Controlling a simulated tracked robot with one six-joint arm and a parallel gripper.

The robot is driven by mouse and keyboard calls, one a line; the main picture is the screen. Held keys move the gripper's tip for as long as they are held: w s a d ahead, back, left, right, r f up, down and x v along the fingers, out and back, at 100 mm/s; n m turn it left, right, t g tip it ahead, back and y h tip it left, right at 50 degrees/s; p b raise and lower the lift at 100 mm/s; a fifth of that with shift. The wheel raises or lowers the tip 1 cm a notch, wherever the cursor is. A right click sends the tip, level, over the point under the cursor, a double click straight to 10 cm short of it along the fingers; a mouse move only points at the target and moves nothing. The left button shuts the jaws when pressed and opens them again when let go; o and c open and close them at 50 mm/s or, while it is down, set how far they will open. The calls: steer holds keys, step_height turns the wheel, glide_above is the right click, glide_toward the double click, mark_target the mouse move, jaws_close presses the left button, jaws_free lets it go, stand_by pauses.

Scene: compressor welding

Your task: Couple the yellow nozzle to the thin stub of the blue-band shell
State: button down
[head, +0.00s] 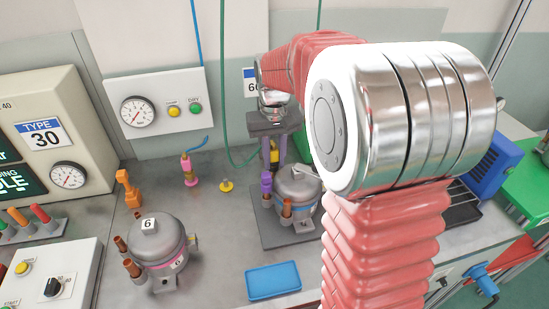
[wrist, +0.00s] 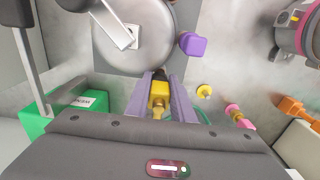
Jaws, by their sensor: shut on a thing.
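My gripper (head: 275,155) is shut on the yellow nozzle (wrist: 158,95), which sits between its two grey-purple fingers in the wrist view. In the head view the yellow nozzle (head: 274,152) shows between the fingers, just behind the blue-band shell (head: 298,185). This grey shell stands on a dark plate, with a purple fitting (head: 266,182) on its left and copper-coloured stubs at its front. In the wrist view the shell (wrist: 130,50) lies directly beyond the nozzle's dark end. The thin stub is not clearly visible, and I cannot tell whether the nozzle touches it.
A second shell (head: 158,245) with a pink band stands at left. A pink nozzle (head: 189,170) on a blue hose, a small yellow fitting (head: 226,186) and an orange piece (head: 130,190) stand behind it. A blue tray (head: 273,281) lies at front. A green hose (head: 224,100) hangs behind my gripper.

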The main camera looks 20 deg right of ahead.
mark_target(273, 151)
steer(key=shift+s+f, duration=0.25)
steer(key=shift+f, duration=0.15)
steer(key=c, duration=1.5)
jaws_free()
steer(key=shift+o, duration=0.2)
step_height(273, 151, up, 14)
steer(key=shift+w+r, duration=0.25)
steer(key=shift+a, duration=0.1)
